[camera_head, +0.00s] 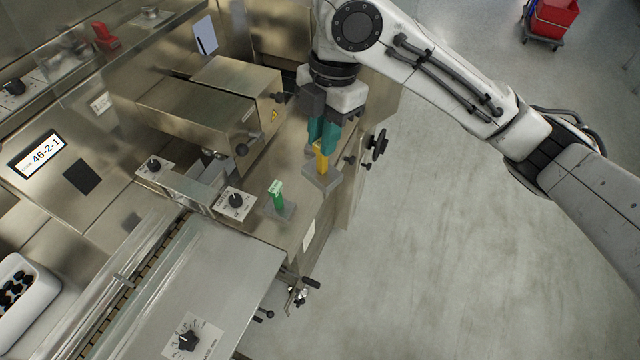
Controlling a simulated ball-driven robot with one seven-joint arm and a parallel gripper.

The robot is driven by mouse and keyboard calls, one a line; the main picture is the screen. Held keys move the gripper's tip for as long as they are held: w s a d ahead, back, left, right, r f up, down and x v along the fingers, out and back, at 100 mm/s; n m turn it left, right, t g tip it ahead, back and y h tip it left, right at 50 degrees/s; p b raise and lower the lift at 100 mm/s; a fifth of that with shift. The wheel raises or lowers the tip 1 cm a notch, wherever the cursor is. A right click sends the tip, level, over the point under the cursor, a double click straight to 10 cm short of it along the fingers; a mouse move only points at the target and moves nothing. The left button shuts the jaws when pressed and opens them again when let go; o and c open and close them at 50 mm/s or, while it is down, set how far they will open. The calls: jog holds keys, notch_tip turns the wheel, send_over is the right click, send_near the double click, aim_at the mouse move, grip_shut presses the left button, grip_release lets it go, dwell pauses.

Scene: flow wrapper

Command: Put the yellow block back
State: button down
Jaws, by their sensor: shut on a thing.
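The yellow block (321,160) is upright between the teal fingers of my gripper (323,138). My gripper points down and is shut on the block's upper part. The block's lower end is at a grey base plate (322,179) near the right edge of the machine's steel top. I cannot tell whether the block is seated in the plate or just above it. The fingers hide the block's top.
A green block (276,194) stands on a similar grey plate (280,211) to the left and nearer. A steel housing (205,105) rises to the left. Black handwheels (377,144) stick out on the right, above open floor.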

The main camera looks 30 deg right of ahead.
jog(key=shift+s+d+f, duration=0.3)
jog(key=shift+s+d, duration=0.05)
jog(key=shift+s, duration=0.3)
jog(key=w+a+f+b, duration=0.1)
jog(key=w+f, duration=1.2)
jog(key=shift+w, duration=0.25)
jog(key=shift+a, duration=0.1)
jog(key=c, duration=1.1)
grip_release()
jog(key=shift+f, duration=0.1)
jog(key=shift+o, duration=0.2)
